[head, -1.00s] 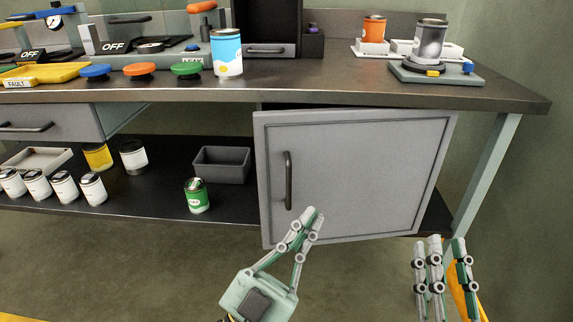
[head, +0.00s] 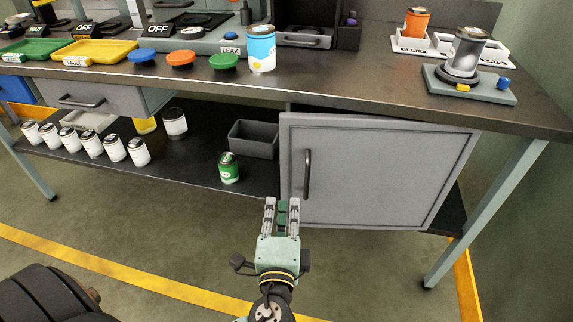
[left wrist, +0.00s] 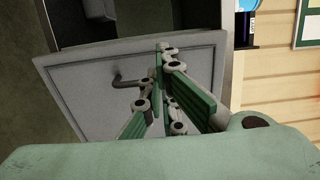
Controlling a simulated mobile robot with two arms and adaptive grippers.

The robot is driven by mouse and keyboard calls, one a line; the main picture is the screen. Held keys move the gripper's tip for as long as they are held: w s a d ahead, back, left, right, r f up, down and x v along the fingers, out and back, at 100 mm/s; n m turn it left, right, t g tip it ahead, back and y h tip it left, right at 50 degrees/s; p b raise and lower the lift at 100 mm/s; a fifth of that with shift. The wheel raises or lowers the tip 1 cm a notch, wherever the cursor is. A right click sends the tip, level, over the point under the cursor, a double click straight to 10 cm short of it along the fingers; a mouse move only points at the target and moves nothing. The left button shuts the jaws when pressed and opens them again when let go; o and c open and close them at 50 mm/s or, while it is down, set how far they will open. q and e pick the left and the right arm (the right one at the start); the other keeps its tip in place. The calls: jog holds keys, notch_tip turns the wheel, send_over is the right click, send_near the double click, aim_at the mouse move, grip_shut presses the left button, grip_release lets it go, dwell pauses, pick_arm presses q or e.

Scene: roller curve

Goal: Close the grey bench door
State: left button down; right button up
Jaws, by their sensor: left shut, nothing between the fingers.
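The grey bench door (head: 390,175) hangs under the right part of the bench, with a dark bar handle (head: 307,175) near its left edge. Its left edge seems to stand a little out from the bench front, so it looks partly open. In the left wrist view the door (left wrist: 85,95) and its handle (left wrist: 130,80) lie beyond my fingers. My left gripper (head: 282,203) is shut and empty, its fingertips by the door's lower left corner, below and left of the handle. I cannot tell whether they touch the door. My right gripper is out of view.
The lower shelf (head: 195,165) left of the door holds a grey bin (head: 253,139), a green can (head: 228,168) and several white cans. Trays, buttons and cans stand on the bench top (head: 350,85). A bench leg (head: 480,220) stands right of the door.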

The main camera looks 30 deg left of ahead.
aim_at(287, 162)
pick_arm(q)
jog(key=x, duration=1.2)
jog(key=shift+w, duration=0.35)
jog(key=shift+w+a, duration=0.1)
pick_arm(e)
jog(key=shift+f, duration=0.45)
